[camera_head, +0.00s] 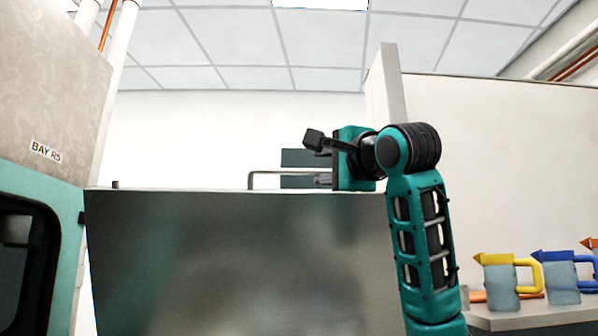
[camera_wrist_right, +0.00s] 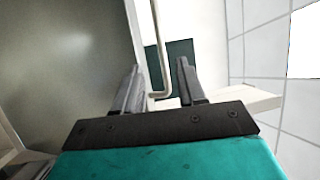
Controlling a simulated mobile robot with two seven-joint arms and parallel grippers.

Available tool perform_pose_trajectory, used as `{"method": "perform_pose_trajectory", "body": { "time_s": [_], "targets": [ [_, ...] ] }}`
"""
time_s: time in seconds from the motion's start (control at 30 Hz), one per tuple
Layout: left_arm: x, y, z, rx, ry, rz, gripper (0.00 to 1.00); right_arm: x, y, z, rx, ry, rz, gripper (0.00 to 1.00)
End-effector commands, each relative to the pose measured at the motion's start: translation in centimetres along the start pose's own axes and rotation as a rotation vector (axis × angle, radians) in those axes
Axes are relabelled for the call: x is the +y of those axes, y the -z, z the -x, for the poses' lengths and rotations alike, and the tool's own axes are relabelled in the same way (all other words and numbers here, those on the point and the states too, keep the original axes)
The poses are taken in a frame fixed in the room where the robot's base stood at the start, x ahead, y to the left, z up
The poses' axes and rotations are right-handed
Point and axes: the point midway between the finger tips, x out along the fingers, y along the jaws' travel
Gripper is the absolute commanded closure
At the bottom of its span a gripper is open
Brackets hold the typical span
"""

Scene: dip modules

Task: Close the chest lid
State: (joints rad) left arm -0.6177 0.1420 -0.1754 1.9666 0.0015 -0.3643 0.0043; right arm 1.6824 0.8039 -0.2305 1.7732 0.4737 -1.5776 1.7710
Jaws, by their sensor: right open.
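The chest lid (camera_head: 230,265) is a large grey metal panel standing raised in front of me in the head view. Its face also shows on the left of the right wrist view (camera_wrist_right: 65,75). A thin bar handle (camera_head: 251,178) sticks up along the lid's top edge; it also shows in the wrist view (camera_wrist_right: 162,60). My right gripper (camera_head: 318,160) is open at the right end of the handle. In the wrist view its two fingers (camera_wrist_right: 160,72) lie on either side of the bar, with gaps visible. The chest body is hidden. My left gripper is out of view.
A cabinet labelled BAY R5 (camera_head: 70,85) with a teal-framed door (camera_head: 62,220) stands close on the left. Jugs with yellow (camera_head: 500,283) and blue (camera_head: 562,278) tops stand on a shelf (camera_head: 525,318) at the right. A dark panel (camera_head: 300,157) hangs on the wall behind.

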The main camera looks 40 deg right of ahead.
Motion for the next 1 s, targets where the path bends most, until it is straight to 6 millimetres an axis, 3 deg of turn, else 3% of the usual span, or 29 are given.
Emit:
{"method": "perform_pose_trajectory", "body": {
  "time_s": [0.3, 0.5, 0.93, 1.0],
  "targets": [
    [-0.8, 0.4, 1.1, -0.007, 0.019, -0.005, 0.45, -0.2, 0.1, -6.8, 0.002, -0.005, -0.001, 0.6],
    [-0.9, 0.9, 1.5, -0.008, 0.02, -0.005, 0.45, -0.1, 0.1, -9.6, 0.001, -0.003, -0.001, 0.6],
    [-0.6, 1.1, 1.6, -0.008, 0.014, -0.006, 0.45, 0.0, 0.0, -10.6, 0.001, 0.0, -0.001, 0.6],
    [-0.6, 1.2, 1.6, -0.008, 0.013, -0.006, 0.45, 0.0, 0.0, -10.6, 0.001, 0.0, -0.001, 0.66]
  ]
}}
